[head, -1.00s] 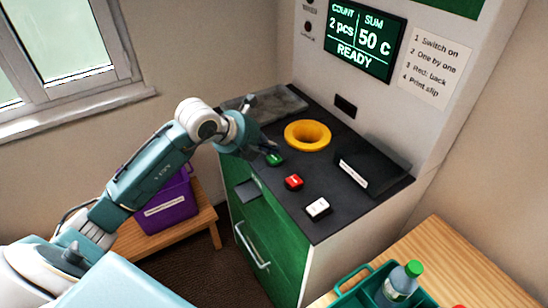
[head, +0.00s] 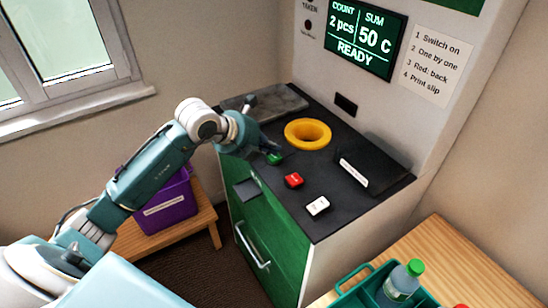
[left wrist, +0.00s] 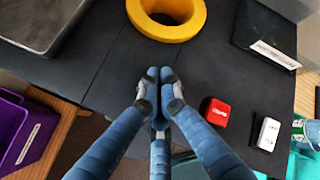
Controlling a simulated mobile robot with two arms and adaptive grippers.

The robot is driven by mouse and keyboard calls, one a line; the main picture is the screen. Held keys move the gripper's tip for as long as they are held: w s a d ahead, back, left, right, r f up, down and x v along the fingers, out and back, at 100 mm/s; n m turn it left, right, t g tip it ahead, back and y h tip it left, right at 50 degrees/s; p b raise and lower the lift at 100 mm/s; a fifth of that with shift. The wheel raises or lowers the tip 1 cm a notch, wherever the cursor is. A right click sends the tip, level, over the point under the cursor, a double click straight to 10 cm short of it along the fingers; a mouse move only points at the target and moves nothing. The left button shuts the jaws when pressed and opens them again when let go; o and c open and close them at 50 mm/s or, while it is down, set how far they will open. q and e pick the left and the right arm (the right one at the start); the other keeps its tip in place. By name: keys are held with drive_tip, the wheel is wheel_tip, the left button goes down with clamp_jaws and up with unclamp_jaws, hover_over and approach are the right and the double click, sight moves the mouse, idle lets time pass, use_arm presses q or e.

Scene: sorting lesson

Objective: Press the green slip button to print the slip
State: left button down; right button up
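The green slip button (head: 274,159) sits on the dark counter of the machine, at its left front edge. My left gripper (head: 274,149) is over this button with its fingers pointing down at it; I cannot tell whether they touch. In the left wrist view the fingertips (left wrist: 159,76) are together and hold nothing, and they hide the green button. The display (head: 364,38) reads 2 pcs, 50 C and READY. My right gripper is not in view.
A red button (head: 293,180) and a white switch (head: 317,206) lie to the right of the green one. A yellow ring funnel (head: 307,134) stands behind. A grey tray (head: 285,101) is at the back left. A purple bin (head: 168,206) and a green bottle crate (head: 352,290) flank the machine.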

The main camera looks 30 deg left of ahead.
sight(272, 157)
use_arm(q)
drive_tip(key=shift+f+b, duration=0.5)
drive_tip(key=shift+f, duration=0.15)
idle(0.7)
drive_tip(key=shift+r, duration=0.1)
drive_tip(key=shift+r+p, duration=0.55)
drive_tip(key=shift+r, duration=0.3)
drive_tip(key=shift+r+p, duration=1.55)
drive_tip(key=shift+r, duration=1)
drive_tip(key=shift+d, duration=0.1)
